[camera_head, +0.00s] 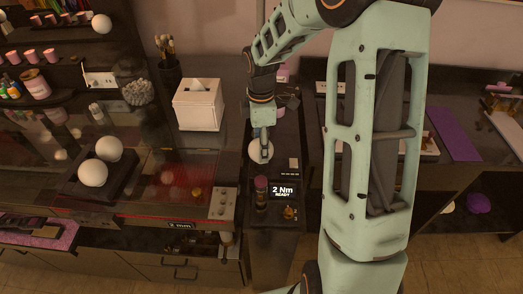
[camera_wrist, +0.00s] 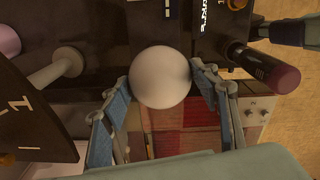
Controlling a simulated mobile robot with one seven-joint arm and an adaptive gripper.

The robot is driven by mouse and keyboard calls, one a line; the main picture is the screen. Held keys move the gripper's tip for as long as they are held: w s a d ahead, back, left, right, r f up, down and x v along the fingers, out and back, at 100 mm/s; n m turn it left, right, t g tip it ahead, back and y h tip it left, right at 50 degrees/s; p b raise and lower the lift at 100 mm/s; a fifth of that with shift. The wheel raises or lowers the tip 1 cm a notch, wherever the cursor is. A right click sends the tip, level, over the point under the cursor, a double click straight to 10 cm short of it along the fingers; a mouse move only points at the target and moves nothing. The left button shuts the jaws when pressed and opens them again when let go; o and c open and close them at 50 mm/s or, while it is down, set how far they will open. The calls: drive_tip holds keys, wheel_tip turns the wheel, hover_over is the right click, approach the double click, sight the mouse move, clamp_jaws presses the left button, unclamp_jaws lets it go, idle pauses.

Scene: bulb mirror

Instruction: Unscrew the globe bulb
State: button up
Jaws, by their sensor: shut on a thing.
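A white globe bulb (camera_wrist: 160,78) sits between the two fingers of my gripper (camera_wrist: 160,85) in the wrist view. The blue-grey fingers touch it on its left and right sides, so the gripper is shut on it. In the head view the bulb (camera_head: 255,151) shows partly behind my gripper (camera_head: 265,155), over the dark narrow counter. The bulb's base and any socket are hidden.
Two more white globes (camera_head: 93,173) rest in a dark tray at left. A tissue box (camera_head: 199,105) stands behind, left of my gripper.

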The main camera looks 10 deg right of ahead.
drive_tip(key=shift+n, duration=0.3)
drive_tip(key=shift+d+r+n+p, duration=0.1)
drive_tip(key=shift+r+n+p, duration=0.05)
drive_tip(key=shift+n+p, duration=0.75)
drive_tip(key=o, duration=0.9)
drive_tip(key=shift+c, duration=0.2)
drive_tip(key=shift+r+p, duration=0.4)
drive_tip(key=shift+r, duration=0.95)
